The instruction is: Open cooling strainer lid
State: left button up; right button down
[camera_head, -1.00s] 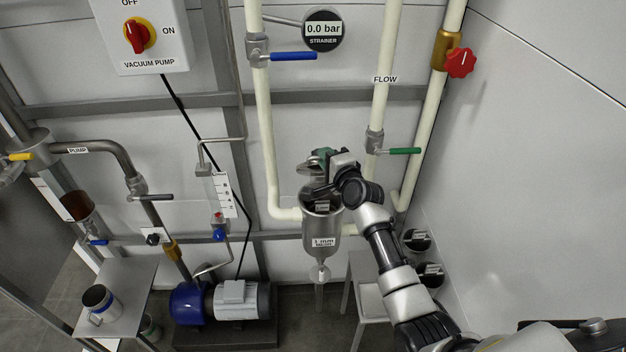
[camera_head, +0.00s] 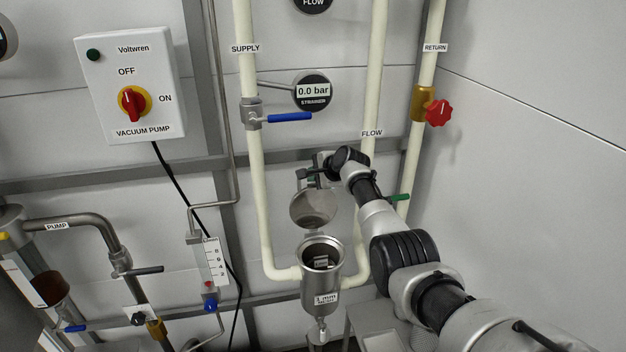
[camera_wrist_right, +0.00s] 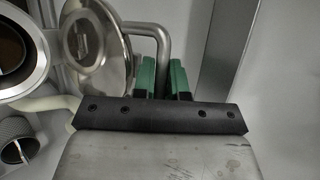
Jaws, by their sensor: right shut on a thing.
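The cooling strainer (camera_head: 321,290) is a steel cup on the wall piping, and its top stands open with the inside showing. Its round steel lid (camera_head: 314,208) is tilted up above and behind the rim. My right gripper (camera_head: 308,179) is at the top of the raised lid. In the right wrist view the lid (camera_wrist_right: 97,50) is left of my green-padded fingers (camera_wrist_right: 161,79), which are shut on its bent grey handle (camera_wrist_right: 160,38). The strainer's open mouth (camera_wrist_right: 38,45) shows at the left edge there. My left gripper is not in view.
A blue-handled valve (camera_head: 290,117) and a strainer gauge reading 0.0 bar (camera_head: 313,92) are above the lid. A green valve handle (camera_head: 399,197) is close to my right arm. Cream pipes run on both sides of the strainer.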

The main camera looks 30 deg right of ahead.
jog(key=shift+w+g, duration=0.3)
jog(key=shift+w, duration=0.1)
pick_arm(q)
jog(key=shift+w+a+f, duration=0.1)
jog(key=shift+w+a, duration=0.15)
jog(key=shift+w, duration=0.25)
pick_arm(e)
jog(key=shift+w+d+f, duration=0.1)
jog(key=shift+w+f, duration=0.05)
jog(key=shift+w, duration=0.1)
jog(key=c, duration=1.2)
grip_release()
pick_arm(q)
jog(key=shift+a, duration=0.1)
pick_arm(e)
jog(key=shift+s, duration=0.1)
jog(key=shift+p+v, duration=0.8)
jog(key=shift+v, duration=0.55)
pick_arm(q)
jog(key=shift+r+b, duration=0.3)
jog(key=shift+b, duration=0.3)
pick_arm(e)
jog(key=shift+r+v, duration=0.2)
jog(key=shift+v, duration=3.8)
